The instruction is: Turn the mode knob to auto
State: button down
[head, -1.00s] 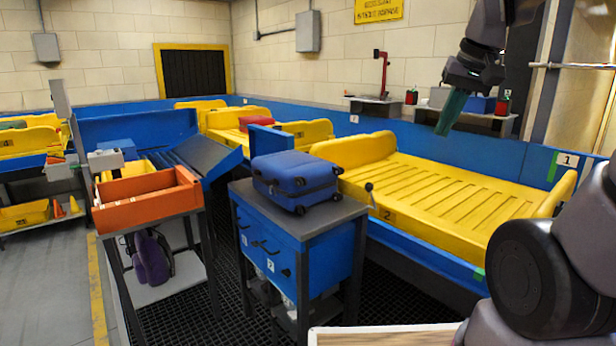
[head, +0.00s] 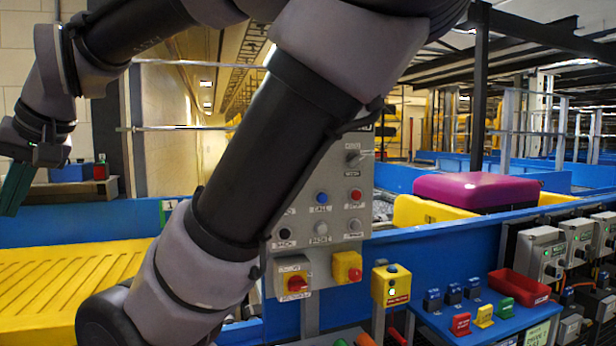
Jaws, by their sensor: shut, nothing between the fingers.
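A grey control panel (head: 362,212) stands near the middle of the head view, its left part hidden behind my arm. A dark selector knob (head: 353,157) sits high on it, with small labels above and below that I cannot read clearly. Whether this is the mode knob, and where it points, I cannot tell. Blue, red, white and black buttons sit below it. My gripper (head: 14,189), with green fingers, hangs at the far left edge, pointing down. It is shut and empty, well away from the panel.
A yellow button box (head: 391,286) stands to the right, beside a blue shelf with coloured blocks and a red tray (head: 518,287). A purple suitcase (head: 477,191) lies behind. Yellow conveyor trays (head: 70,285) fill the left.

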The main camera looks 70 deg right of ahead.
aim_at(353, 160)
jog(key=z, duration=0.35)
jog(key=k+z, duration=0.15)
jog(key=z, duration=0.6)
jog(key=i+j+z, duration=0.1)
jog(key=z, duration=1.15)
jog(key=i+j, duration=0.05)
